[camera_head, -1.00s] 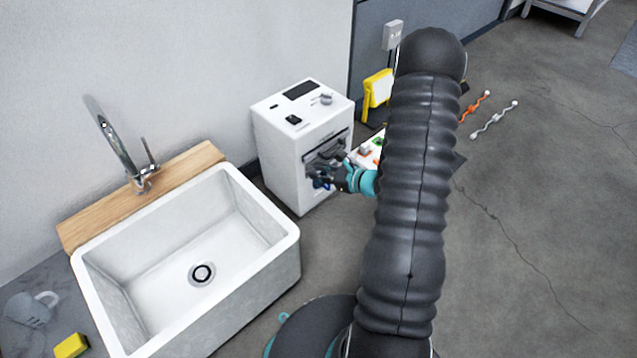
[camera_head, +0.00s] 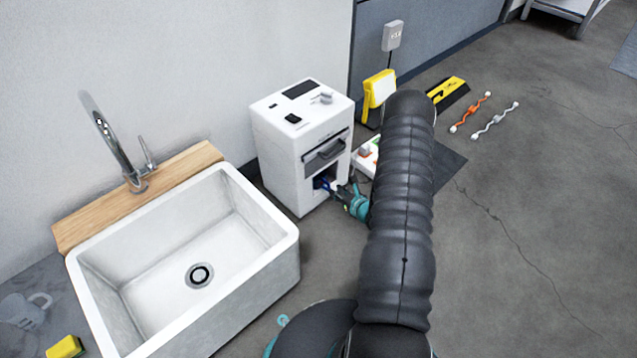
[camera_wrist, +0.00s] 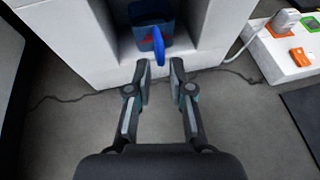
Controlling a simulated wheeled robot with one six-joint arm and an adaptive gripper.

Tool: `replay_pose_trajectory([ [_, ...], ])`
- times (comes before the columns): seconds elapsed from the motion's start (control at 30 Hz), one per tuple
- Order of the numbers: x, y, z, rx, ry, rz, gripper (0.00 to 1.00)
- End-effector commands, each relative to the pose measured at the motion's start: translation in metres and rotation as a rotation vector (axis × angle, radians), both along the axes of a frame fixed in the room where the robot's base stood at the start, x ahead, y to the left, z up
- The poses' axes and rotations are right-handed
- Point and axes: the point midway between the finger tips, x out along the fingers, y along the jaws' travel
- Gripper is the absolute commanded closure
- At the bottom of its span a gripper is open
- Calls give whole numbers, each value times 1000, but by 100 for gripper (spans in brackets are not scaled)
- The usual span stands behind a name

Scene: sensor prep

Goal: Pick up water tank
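The water tank (camera_wrist: 148,33) is a blue container with a blue handle (camera_wrist: 159,45) pointing out toward me. It sits in the low opening of the white machine (camera_head: 284,168). In the head view only a small blue part of the tank (camera_head: 322,183) shows in that opening. My gripper (camera_wrist: 160,66) is open in the wrist view, with its fingertips apart in front of the opening. The handle's end lies just ahead of the gap between the fingertips. In the head view my gripper (camera_head: 338,189) is at the machine's lower front, partly hidden by my own arm.
A white sink (camera_head: 270,257) with a tap stands left of the machine. Right of the machine are a white board with coloured sockets (camera_wrist: 282,66), a yellow lamp (camera_head: 378,92) and orange and grey connectors (camera_head: 471,112) on the floor. A yellow sponge (camera_head: 66,347) lies lower left.

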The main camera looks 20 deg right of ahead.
Motion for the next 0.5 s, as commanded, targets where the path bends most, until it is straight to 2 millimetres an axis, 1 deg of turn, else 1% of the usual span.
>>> replay_pose_trajectory([
  [0.03,4,1,-2,0,0,1,79],
  [0.27,17,4,-8,1,-1,2,79],
  [0.5,47,9,-22,-1,-1,4,79],
])
